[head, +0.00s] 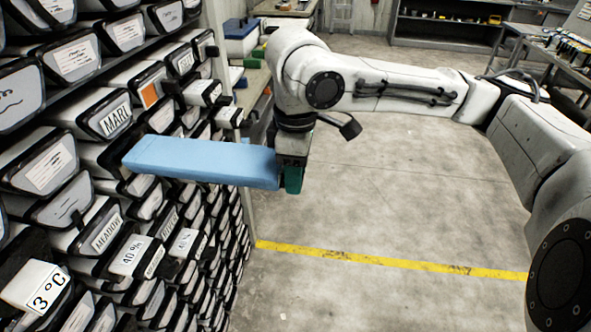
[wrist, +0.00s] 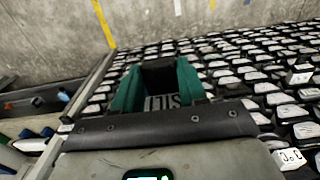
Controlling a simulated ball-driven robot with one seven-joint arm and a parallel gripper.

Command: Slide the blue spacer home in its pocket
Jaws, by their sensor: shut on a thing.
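The blue spacer (head: 200,160) is a long, flat light-blue bar, held roughly level in the head view. Its right end is at my gripper (head: 292,180), whose green fingers are shut on it. Its left end shows in front of the rack face, beside the MARL liner (head: 115,120). In the wrist view my gripper (wrist: 158,88) shows two green fingers with a dark gap and part of a lettered white label between them. The blue bar is not visible there. I cannot tell which opening is the spacer's pocket.
The rack of white, black-rimmed liners (head: 110,235) fills the left side; a 3 °C block (head: 38,288) stands out from it. A bench (head: 258,85) is behind my arm. The concrete floor (head: 400,190) is clear, crossed by a yellow line (head: 390,262).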

